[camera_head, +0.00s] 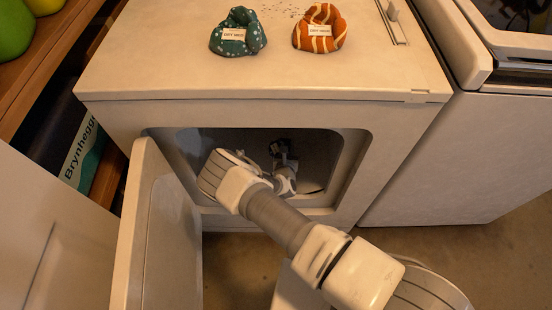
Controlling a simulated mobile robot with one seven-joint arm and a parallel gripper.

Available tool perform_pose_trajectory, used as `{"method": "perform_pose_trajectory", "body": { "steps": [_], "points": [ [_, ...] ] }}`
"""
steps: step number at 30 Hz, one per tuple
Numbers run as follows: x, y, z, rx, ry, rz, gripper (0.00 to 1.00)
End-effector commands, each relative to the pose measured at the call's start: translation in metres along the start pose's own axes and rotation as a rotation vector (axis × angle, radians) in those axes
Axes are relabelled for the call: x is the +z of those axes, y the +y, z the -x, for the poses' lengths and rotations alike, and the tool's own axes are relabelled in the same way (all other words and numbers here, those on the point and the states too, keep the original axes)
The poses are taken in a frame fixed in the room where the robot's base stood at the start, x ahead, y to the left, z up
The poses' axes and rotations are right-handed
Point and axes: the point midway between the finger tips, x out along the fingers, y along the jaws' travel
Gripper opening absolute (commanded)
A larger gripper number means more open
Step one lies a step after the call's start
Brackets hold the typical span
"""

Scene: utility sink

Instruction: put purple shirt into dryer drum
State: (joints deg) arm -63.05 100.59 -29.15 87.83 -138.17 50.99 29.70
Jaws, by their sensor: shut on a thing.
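The dryer is the white machine in the middle, with its door (152,230) swung open to the left. My arm reaches through the opening, and my gripper (284,153) is inside the dryer drum (318,150). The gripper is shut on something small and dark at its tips. I take it to be the purple shirt, but its colour and shape are hard to make out in the shade. No other purple cloth shows. My arm covers the lower middle of the opening.
A teal spotted cloth bundle (238,34) and an orange striped one (320,28), both with white labels, lie on the dryer top (160,62). Another white machine (480,150) stands close at the right. Wooden shelves (45,62) with green items are at the left.

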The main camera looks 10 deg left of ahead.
Motion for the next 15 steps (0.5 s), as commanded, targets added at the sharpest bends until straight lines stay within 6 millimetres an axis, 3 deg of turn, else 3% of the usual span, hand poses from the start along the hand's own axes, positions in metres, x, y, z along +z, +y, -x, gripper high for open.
{"method": "perform_pose_trajectory", "body": {
  "steps": [1,6,11,15],
  "points": [
    [-0.010,0.012,-0.005,0.004,-0.002,-0.001,0.00],
    [-0.019,0.033,-0.010,0.002,-0.003,0.000,0.00],
    [-0.024,0.037,-0.013,-0.001,-0.001,-0.001,0.00],
    [-0.043,0.037,-0.020,0.000,-0.001,0.002,0.00]
  ]
}}
